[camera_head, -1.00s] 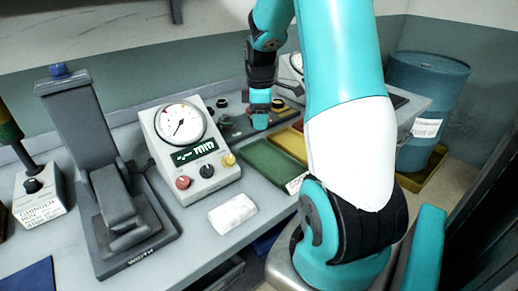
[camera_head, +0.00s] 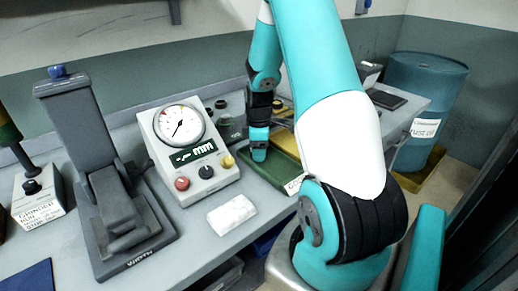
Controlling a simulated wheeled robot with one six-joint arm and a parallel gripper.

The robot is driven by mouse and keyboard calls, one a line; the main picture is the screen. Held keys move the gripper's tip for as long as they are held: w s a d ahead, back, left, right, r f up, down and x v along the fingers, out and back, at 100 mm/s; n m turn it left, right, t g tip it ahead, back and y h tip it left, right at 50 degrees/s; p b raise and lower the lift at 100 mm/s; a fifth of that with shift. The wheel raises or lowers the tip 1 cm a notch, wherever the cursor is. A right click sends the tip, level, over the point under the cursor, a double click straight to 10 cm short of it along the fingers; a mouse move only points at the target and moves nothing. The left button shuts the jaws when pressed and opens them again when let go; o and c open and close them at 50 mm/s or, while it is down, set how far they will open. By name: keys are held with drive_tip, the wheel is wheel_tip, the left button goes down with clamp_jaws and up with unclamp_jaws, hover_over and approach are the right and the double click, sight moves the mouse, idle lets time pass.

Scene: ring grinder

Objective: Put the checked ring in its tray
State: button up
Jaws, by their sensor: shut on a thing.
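My gripper (camera_head: 259,150) is shut, with its fingers pointing down at the far left end of the green tray (camera_head: 283,177). I cannot tell whether the fingertips touch the tray floor. The ring between the fingers is too small and covered to make out. The green tray has a white label on its near end, only partly readable as "GO". A yellow tray (camera_head: 286,141) lies beside it to the right, partly hidden by my arm.
A gauge box (camera_head: 187,150) with a dial and knobs stands just left of the green tray. A white block (camera_head: 231,215) lies in front of it on the grey bench. A dark grey machine (camera_head: 108,185) stands further left. A blue drum (camera_head: 425,95) stands at the right.

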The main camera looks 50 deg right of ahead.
drive_tip(key=o, duration=0.8)
drive_tip(key=shift+f, duration=0.1)
drive_tip(key=shift+c, duration=0.2)
wheel_tip(320, 180, up, 12)
drive_tip(key=s+a+r+t+y, duration=0.1)
drive_tip(key=a+r, duration=0.2)
drive_tip(key=a, duration=0.9)
drive_tip(key=s+a+r+y, duration=0.1)
drive_tip(key=a+r, duration=0.2)
drive_tip(key=a, duration=1)
drive_tip(key=s+a+r+g+y, duration=0.1)
drive_tip(key=s+a+y, duration=0.1)
drive_tip(key=s+a, duration=1.1)
drive_tip(key=shift+a+r+b, duration=0.2)
drive_tip(key=shift+r+b, duration=0.05)
drive_tip(key=shift+b, duration=0.05)
drive_tip(key=shift+s, duration=0.1)
